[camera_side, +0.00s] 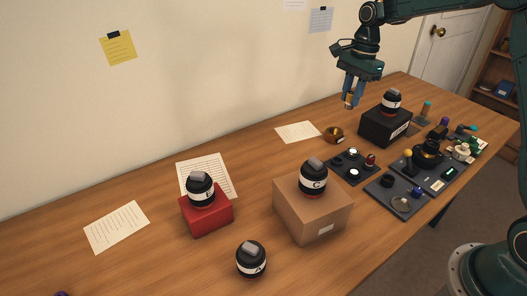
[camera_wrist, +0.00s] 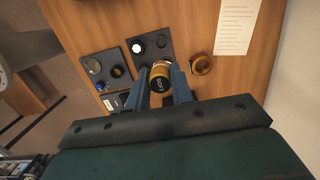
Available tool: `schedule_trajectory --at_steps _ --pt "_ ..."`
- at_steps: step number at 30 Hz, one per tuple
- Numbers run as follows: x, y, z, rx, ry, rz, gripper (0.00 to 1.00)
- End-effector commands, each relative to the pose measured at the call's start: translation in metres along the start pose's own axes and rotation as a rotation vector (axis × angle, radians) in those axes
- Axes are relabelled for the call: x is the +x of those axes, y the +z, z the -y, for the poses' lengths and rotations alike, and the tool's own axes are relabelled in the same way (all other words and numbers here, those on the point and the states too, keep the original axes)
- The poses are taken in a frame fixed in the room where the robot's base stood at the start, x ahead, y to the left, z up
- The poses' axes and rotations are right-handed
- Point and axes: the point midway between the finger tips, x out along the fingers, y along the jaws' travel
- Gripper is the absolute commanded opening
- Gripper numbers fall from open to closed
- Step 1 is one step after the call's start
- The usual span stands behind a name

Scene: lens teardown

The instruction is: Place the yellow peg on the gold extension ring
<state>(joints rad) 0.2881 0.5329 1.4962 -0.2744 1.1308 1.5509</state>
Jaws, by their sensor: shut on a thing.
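My gripper (camera_side: 349,101) is shut on the yellow peg (camera_wrist: 160,76), held in the air above the table. In the side view the peg shows only as a small yellow-orange patch between the blue fingers. The gold extension ring (camera_side: 333,134) lies on the bare table below my gripper, apart from the peg. In the wrist view the ring (camera_wrist: 201,65) is just right of the fingers, its dark opening showing.
A black box (camera_side: 372,127) with a lens on top stands right of the ring. Dark trays (camera_side: 340,172) with small parts lie in front. A paper sheet (camera_side: 298,132) lies left of the ring. A cardboard box (camera_side: 292,207) and a red box (camera_side: 208,218) carry lenses.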

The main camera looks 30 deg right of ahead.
Motion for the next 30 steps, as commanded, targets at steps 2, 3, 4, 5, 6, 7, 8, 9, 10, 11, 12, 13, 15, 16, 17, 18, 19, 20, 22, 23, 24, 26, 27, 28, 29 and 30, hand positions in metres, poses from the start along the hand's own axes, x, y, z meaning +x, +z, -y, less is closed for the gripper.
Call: schedule_trajectory --at_steps 2,3,4,5,6,7,8,9,10,11,12,13,15,16,17,18,19,20,22,23,24,26,27,28,29,30 --pt "-0.001 -0.002 0.004 0.025 -0.003 -0.001 0.01" --pt "-0.002 -0.003 0.006 0.043 -0.005 -0.002 0.01" --pt "-0.003 -0.004 0.007 0.059 -0.007 -0.002 0.01" --pt "-0.004 -0.005 0.009 0.076 -0.009 -0.002 0.01" --pt "-0.005 -0.007 0.013 0.104 -0.013 -0.003 0.01" --pt "-0.005 -0.009 0.015 0.127 -0.015 -0.004 0.01" --pt "-0.006 -0.01 0.018 0.151 -0.018 -0.004 0.01" --pt "-0.008 -0.013 0.021 0.186 -0.021 -0.005 0.01" --pt "-0.009 -0.015 0.025 0.214 -0.025 -0.006 0.01" --pt "-0.01 -0.017 0.027 0.243 -0.027 -0.007 0.01" --pt "-0.012 -0.02 0.032 0.285 -0.032 -0.007 0.01" --pt "-0.013 -0.022 0.035 0.316 -0.036 -0.008 0.01" --pt "-0.016 -0.027 0.042 0.39 -0.044 -0.009 0.01" --pt "-0.017 -0.029 0.045 0.422 -0.047 -0.009 0.01" --pt "-0.019 -0.031 0.048 0.454 -0.052 -0.009 0.01" --pt "-0.02 -0.034 0.052 0.497 -0.057 -0.01 0.01" --pt "-0.021 -0.036 0.055 0.529 -0.06 -0.01 0.01" --pt "-0.023 -0.039 0.058 0.561 -0.063 -0.01 0.01" --pt "-0.025 -0.044 0.064 0.635 -0.073 -0.01 0.01" --pt "-0.026 -0.046 0.067 0.668 -0.077 -0.01 0.01" --pt "-0.028 -0.049 0.07 0.71 -0.082 -0.01 0.01" --pt "-0.03 -0.054 0.075 0.774 -0.09 -0.009 0.01" --pt "-0.032 -0.057 0.078 0.817 -0.096 -0.008 0.01" --pt "-0.033 -0.059 0.08 0.849 -0.1 -0.008 0.01" --pt "-0.034 -0.061 0.082 0.879 -0.104 -0.008 0.01" --pt "-0.035 -0.064 0.085 0.918 -0.109 -0.007 0.01"
